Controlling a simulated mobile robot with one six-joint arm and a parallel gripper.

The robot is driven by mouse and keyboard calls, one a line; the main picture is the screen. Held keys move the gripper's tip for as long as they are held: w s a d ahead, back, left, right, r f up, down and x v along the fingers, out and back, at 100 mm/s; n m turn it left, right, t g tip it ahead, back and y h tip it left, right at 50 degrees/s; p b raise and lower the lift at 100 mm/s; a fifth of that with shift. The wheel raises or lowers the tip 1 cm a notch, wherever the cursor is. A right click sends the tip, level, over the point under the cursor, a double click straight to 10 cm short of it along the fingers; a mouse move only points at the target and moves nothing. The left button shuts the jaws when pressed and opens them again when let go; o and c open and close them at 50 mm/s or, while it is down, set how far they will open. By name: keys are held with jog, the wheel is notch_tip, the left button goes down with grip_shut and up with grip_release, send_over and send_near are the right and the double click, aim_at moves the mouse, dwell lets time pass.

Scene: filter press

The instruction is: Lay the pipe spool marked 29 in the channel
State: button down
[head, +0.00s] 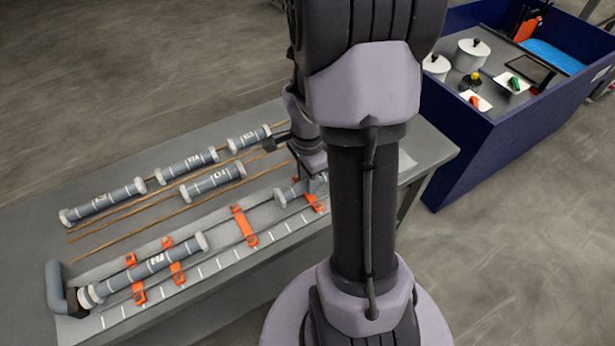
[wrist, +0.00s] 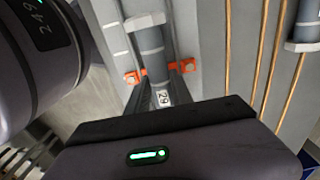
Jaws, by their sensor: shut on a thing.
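The grey pipe spool marked 29 (wrist: 156,62) is in my gripper, its light end flange toward the top of the wrist view. In the head view its left end (head: 288,194) shows; the rest is hidden behind my gripper (head: 316,182) and arm. My gripper is shut on it near the mark. The channel (head: 222,232) runs along the table's front side with orange clamps (head: 244,226). The spool lines up with the channel's right part, beside an orange clamp (head: 314,203); I cannot tell whether it touches the bottom.
A long spool (head: 150,266) lies in the channel's left end, by a grey elbow (head: 60,290). Several spools, such as one (head: 212,182), lie on wooden rails behind. A blue bin (head: 465,150) stands right of the table. The channel's middle is empty.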

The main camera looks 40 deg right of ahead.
jog(key=shift+f+b, duration=0.4)
jog(key=shift+f, duration=0.4)
jog(key=c, duration=1.1)
grip_release()
jog(key=shift+o, duration=0.2)
notch_tip(320, 180, up, 18)
jog(key=p, duration=0.7)
jog(key=shift+f+p, duration=0.25)
jog(key=shift+p, duration=0.15)
